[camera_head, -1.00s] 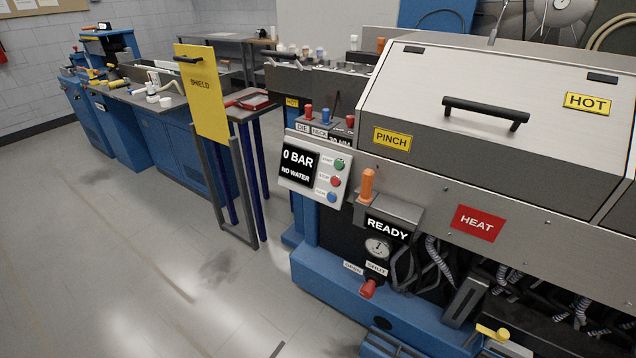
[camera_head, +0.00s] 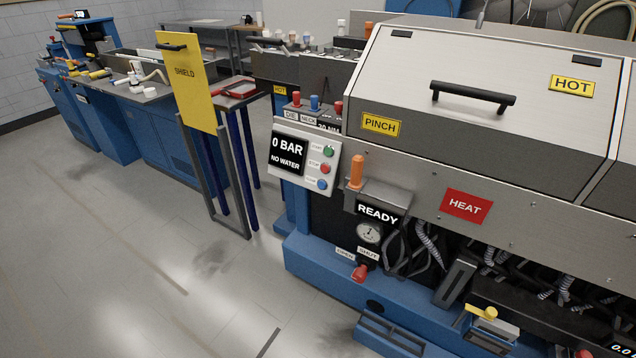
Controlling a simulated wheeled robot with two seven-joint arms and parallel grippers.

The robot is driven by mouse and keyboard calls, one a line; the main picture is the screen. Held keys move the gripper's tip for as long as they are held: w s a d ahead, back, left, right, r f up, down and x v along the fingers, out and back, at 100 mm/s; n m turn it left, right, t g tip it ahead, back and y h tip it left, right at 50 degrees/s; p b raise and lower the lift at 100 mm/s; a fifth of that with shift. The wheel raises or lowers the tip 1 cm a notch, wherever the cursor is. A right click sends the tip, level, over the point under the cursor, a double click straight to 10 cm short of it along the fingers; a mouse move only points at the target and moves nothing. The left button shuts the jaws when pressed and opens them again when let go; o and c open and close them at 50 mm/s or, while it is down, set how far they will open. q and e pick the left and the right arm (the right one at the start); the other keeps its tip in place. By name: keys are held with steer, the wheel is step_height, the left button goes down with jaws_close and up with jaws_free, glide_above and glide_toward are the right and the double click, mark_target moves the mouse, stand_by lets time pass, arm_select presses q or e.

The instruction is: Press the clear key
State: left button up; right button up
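A pale control panel (camera_head: 304,159) is fixed to the left end of the blue and steel machine. Its dark display (camera_head: 287,152) reads "0 BAR" and "NO WATER". Beside the display is a column of keys: a green key (camera_head: 329,152) on top, a red key (camera_head: 326,168) in the middle and a blue key (camera_head: 323,184) at the bottom. Each has a small label to its left, too small to read surely, so I cannot confirm which is the clear key. Neither of my grippers is in view.
A yellow shield plate (camera_head: 186,80) stands in a grey frame left of the panel. An orange-handled lever (camera_head: 357,170) and a "READY" display (camera_head: 378,214) are right of it. A red valve handle (camera_head: 360,273) is below. The floor (camera_head: 130,240) at left is clear.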

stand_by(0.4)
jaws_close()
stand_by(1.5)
